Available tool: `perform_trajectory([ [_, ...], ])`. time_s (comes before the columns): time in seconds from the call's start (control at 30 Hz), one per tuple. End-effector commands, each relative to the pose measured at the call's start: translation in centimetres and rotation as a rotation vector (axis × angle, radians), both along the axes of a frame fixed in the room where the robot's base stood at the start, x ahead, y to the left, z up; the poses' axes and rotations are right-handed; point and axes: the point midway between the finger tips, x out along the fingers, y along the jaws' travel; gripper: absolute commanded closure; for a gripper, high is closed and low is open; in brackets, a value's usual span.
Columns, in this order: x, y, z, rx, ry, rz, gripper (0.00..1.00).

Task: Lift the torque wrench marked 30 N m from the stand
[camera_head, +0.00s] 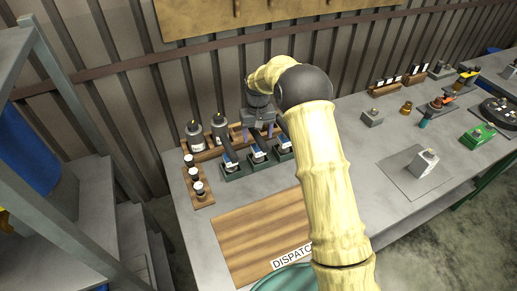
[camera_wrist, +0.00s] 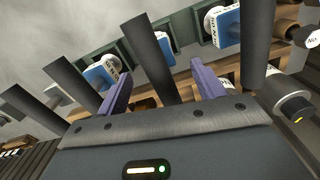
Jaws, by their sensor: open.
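Several torque wrenches with dark grey handles and blue, white-labelled heads stand in green holders (camera_head: 233,175) at the back left of the bench. In the wrist view three blue heads show: a left wrench (camera_wrist: 100,73), a middle wrench (camera_wrist: 151,58) and a right wrench (camera_wrist: 223,27). The labels are too small and tilted to read surely, so I cannot tell which is 30 N m. My gripper (camera_head: 257,137) is above the middle of the row. Its purple fingers (camera_wrist: 162,72) are open, with the middle handle appearing between them; contact is not visible.
Dark bottles (camera_head: 194,136) stand in a wooden rack just left and behind. A wooden block with small capped parts (camera_head: 198,188) lies left of the holders. A wooden board (camera_head: 250,235) lies in front. A grey block (camera_head: 426,162) and green device (camera_head: 482,135) are on the right.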

Motion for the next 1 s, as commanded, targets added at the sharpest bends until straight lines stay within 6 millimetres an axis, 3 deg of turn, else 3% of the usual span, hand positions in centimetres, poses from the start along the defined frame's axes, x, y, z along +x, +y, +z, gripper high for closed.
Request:
perform_trajectory([
  [0.33, 0.0, 0.0, -0.3, 0.000, 0.000, 0.000, 0.32],
  [0.7, -0.2, -0.2, -4.9, 0.000, 0.001, 0.001, 0.32],
  [1.0, -0.2, -0.2, -5.2, 0.000, -0.001, 0.001, 0.32],
])
